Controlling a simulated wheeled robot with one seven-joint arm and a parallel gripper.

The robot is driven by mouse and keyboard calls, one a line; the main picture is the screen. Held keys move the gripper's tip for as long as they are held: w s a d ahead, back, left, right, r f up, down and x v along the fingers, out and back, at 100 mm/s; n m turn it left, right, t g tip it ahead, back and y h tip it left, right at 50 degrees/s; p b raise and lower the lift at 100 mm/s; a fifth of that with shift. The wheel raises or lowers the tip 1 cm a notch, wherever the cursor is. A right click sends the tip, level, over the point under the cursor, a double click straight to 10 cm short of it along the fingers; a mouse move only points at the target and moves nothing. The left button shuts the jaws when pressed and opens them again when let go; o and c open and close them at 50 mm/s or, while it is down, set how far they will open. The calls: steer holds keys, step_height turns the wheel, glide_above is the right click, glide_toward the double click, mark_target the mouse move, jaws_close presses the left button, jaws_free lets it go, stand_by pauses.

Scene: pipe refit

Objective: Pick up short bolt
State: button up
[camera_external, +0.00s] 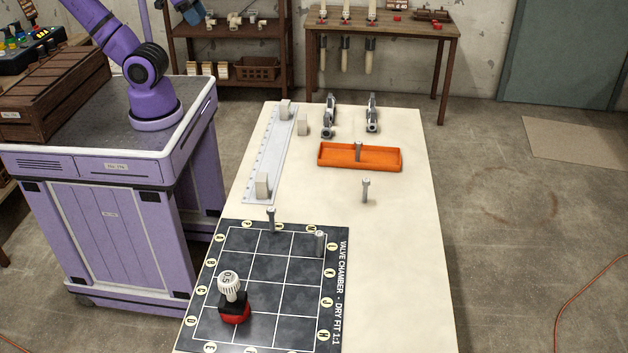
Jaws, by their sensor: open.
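Several grey bolts stand upright and look alike; I cannot tell which is the short bolt. One bolt (366,190) stands on the bare table just in front of the orange tray (331,161). Another bolt (358,151) stands in the tray. Two more stand by the dark grid mat (298,297): one bolt (271,218) at its far edge, and one bolt (319,243) near its far right corner. My purple arm rises from the cart at upper left and leaves the top of the picture.
A valve piece with a white ribbed cap (229,285) and red base stands on the mat. A pale rail (270,155) with small blocks lies along the table's left side. Two grey metal fittings (329,116) (373,114) stand at the far end. The table's right side is clear.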

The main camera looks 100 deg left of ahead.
steer(key=shift+o, duration=0.4)
steer(key=shift+w, duration=0.1)
steer(key=w+d+f+m+g+y, duration=0.1)
steer(key=w+d+f+m+y, duration=0.3)
steer(key=w+d+f+m, duration=0.45)
steer(key=w+d+f+m+y, duration=0.4)
steer(key=w+f+m, duration=0.2)
steer(key=w, duration=0.6)
steer(key=m+t+h, duration=0.3)
steer(key=m+t, duration=0.6)
steer(key=m, duration=0.9)
glide_toward(275, 213)
steer(key=shift+n, duration=0.25)
steer(key=x, duration=1.1)
steer(key=shift+s+a+f, duration=0.15)
steer(key=shift+a+f, duration=0.2)
jaws_close()
